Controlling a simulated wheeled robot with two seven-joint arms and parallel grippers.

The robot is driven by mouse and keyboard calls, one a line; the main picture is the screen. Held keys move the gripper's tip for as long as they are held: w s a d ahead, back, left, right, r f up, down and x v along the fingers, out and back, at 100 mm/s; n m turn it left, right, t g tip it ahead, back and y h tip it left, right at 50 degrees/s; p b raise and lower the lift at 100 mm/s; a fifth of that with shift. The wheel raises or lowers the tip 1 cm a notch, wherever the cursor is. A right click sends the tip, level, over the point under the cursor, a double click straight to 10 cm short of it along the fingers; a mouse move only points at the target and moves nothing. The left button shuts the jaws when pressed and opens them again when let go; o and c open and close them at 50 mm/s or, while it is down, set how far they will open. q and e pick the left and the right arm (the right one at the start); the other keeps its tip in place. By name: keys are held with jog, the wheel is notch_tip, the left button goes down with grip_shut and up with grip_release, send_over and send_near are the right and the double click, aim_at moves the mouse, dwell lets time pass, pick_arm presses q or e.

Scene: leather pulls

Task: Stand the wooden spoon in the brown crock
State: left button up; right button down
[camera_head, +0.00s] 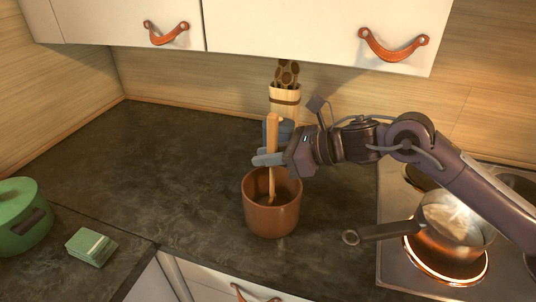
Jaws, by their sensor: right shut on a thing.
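The brown crock (271,216) stands upright on the dark counter near its front edge. The wooden spoon (272,145) is upright, its lower end inside the crock's mouth and its handle rising above the rim. My right gripper (268,159) is shut on the wooden spoon's handle, above the crock. The gripper reaches in from the right. The spoon's lowest part is partly hidden inside the crock, so I cannot tell whether it touches the bottom. My left gripper is not in view.
A pale holder (285,98) with dark-ended utensils stands behind the gripper. A saucepan (452,222) sits on a glowing burner at right, its handle pointing toward the crock. The left-middle counter (150,150) is clear.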

jog(key=shift+f, duration=0.1)
jog(key=c, duration=1.3)
grip_release()
jog(key=shift+o, duration=0.2)
jog(key=b+v, duration=0.2)
jog(key=v, duration=0.6)
jog(key=shift+r+p, duration=0.3)
jog(key=shift+r, duration=1.2)
